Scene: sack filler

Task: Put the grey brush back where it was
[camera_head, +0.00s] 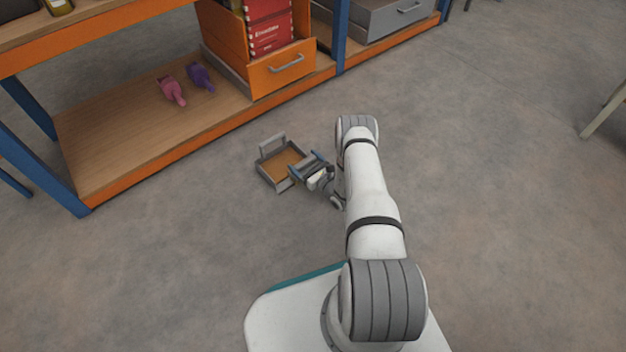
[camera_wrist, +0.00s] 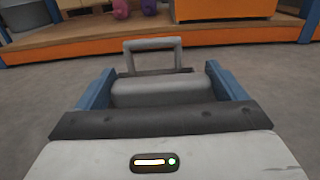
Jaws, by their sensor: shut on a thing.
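My gripper (camera_head: 307,165) is low over the floor at the near right edge of a small grey tray. In the wrist view its blue fingers (camera_wrist: 160,92) are shut on a rounded grey block, which looks like the grey brush (camera_wrist: 162,90). Its underside and any bristles are hidden. The grey tray (camera_head: 272,180) stands on the floor, with a brown bottom and an upright handle at its far side. That handle (camera_wrist: 152,43) shows just beyond the brush in the wrist view. I cannot tell whether the brush touches the tray.
A low wooden shelf (camera_head: 110,140) with an orange edge and blue posts stands behind. A pink thing (camera_head: 172,91) and a purple thing (camera_head: 200,77) lie on it, beside an orange drawer (camera_head: 283,72).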

